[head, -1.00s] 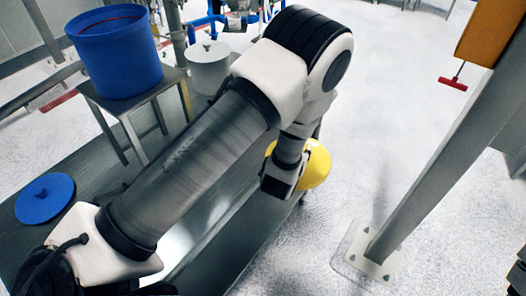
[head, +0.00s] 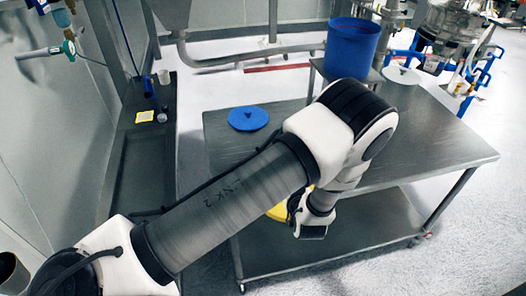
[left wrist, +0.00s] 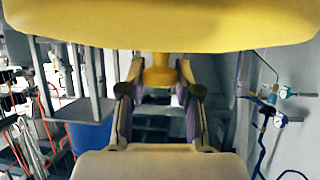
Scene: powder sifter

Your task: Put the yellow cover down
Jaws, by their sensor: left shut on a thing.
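The yellow cover (head: 277,212) shows only partly in the head view, behind my left wrist and near the front edge of the steel table. In the left wrist view the cover (left wrist: 160,25) fills the top, with its knob (left wrist: 159,72) between the fingers. My left gripper (left wrist: 160,82) is shut on that knob. The fingertips are hidden behind my wrist in the head view. I cannot tell how far the cover is from the table or its lower shelf. My right gripper is not in view.
The steel table (head: 430,140) has a wide bare top at the right and a lower shelf (head: 380,225). A blue lid (head: 248,119) lies on its left part. A blue bucket (head: 352,48) and a white lid (head: 402,75) are at the back. A side counter (head: 145,165) runs along the left wall.

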